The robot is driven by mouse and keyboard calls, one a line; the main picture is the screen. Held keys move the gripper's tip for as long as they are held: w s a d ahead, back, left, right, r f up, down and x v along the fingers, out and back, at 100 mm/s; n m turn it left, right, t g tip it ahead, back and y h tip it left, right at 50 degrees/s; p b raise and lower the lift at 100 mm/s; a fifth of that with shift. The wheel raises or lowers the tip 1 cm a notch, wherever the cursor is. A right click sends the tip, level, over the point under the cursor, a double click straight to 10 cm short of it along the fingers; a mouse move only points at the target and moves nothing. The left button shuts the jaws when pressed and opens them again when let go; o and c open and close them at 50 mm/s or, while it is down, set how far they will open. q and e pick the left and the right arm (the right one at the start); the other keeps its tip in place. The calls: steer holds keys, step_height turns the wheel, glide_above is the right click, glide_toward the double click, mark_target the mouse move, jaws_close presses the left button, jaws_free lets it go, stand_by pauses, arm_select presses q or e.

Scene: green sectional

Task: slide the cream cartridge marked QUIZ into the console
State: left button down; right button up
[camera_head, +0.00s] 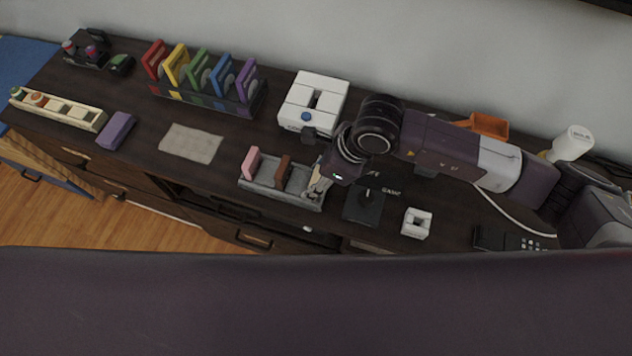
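The console (326,88) is a white box with a dark slot on top and a blue button in front. It stands at the back of the dark cabinet top. A grey rack (264,186) in front of it holds a pink cartridge (252,162) and a brown cartridge (282,170). My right gripper (319,190) points down at the rack's right end. A pale, cream-coloured piece shows by its fingers, but I cannot tell cartridge from finger there. No QUIZ marking is readable. Whether the fingers are closed is unclear. My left gripper is out of view.
A black joystick (364,205) and a small white block (416,222) stand right of the gripper. A rack of coloured discs and cases (205,98), a beige cloth (191,143) and a purple block (116,130) lie left. An orange tray (488,124) is behind my arm.

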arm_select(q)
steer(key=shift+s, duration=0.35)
arm_select(e)
steer(key=c, duration=0.4)
steer(key=shift+o, duration=0.2)
steer(key=shift+r, duration=0.1)
